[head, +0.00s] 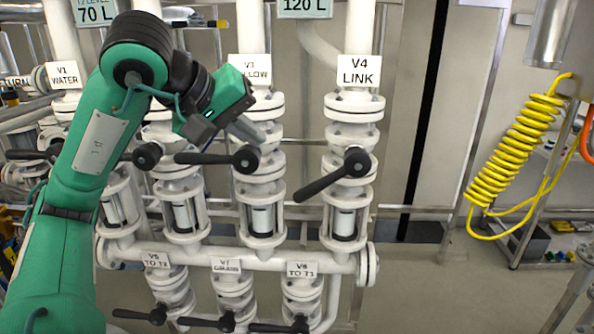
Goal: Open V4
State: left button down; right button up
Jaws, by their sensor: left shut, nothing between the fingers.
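The V4 valve (352,140) is a white flanged valve on the right-hand pipe, under a label reading V4 LINK (358,71). Its black lever (330,178) slants from the pivot down to the left. My left gripper (258,136) is shut and empty. My right gripper is not in view.
The neighbouring valve's black lever (215,158) lies about level, just below my left gripper. Lower valves V5, V7 and V6 (301,290) hang under a horizontal pipe (240,258). A yellow coiled hose (515,150) hangs at right. The space right of V4 is clear.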

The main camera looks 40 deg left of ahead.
pick_arm(q)
jog(key=p, duration=0.2)
send_over(297, 195)
notch_tip(297, 195, down, 9)
jog(key=shift+f+p, duration=0.3)
jog(key=shift+f, duration=0.1)
jog(key=shift+f, duration=0.1)
